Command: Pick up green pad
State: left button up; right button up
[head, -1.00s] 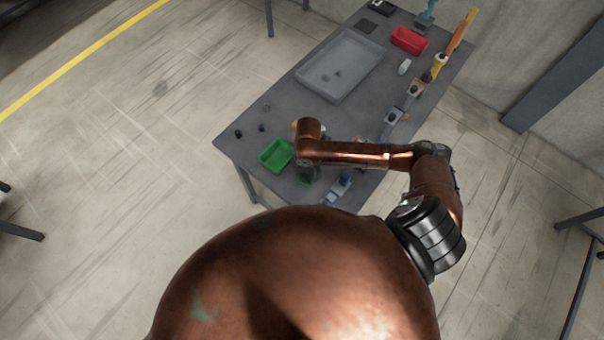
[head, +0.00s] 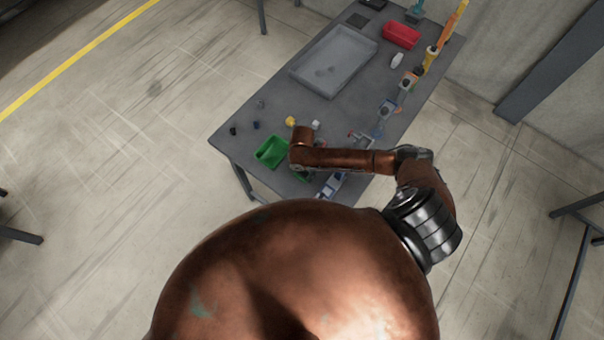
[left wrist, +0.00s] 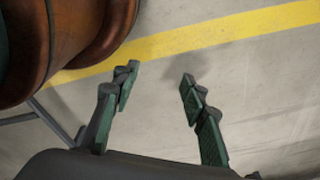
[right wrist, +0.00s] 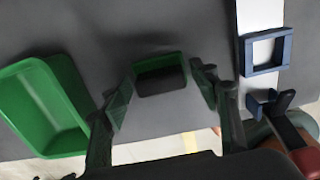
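The green pad (right wrist: 161,57) shows in the right wrist view as a small dark block with a green far edge, lying on the grey table. My right gripper (right wrist: 162,76) is open, with one finger on each side of the block in the picture. I see a gap to each finger; whether the fingertips are down at its height I cannot tell. In the head view my right forearm mostly hides this spot. My left gripper (left wrist: 160,73) is open and empty above the bare floor, far from the pad.
A green bin (head: 269,152) stands left of my right gripper; it also shows in the right wrist view (right wrist: 43,107). A blue square frame (right wrist: 265,51) on a white strip lies to the right. A grey tray (head: 306,81) and a red bin (head: 401,35) stand farther back.

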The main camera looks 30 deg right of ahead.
aim_at(300, 172)
jog(key=c, duration=0.6)
pick_arm(q)
jog(key=shift+s+a, duration=0.1)
jog(key=shift+s, duration=0.45)
pick_arm(e)
jog(key=c, duration=0.6)
jog(key=shift+o, duration=0.2)
jog(key=shift+r, duration=0.1)
jog(key=shift+r, duration=0.15)
jog(key=r, duration=0.1)
jog(key=a+r, duration=0.1)
jog(key=r, duration=0.1)
jog(key=shift+w+r, duration=0.15)
jog(key=shift+r, duration=0.1)
pick_arm(q)
notch_tip(300, 172, down, 3)
jog(key=b, duration=0.3)
jog(key=shift+w, duration=0.1)
pick_arm(e)
jog(key=w+a+r, duration=0.3)
jog(key=a+r, duration=0.6)
jog(key=a, duration=0.3)
jog(key=shift+a, duration=0.35)
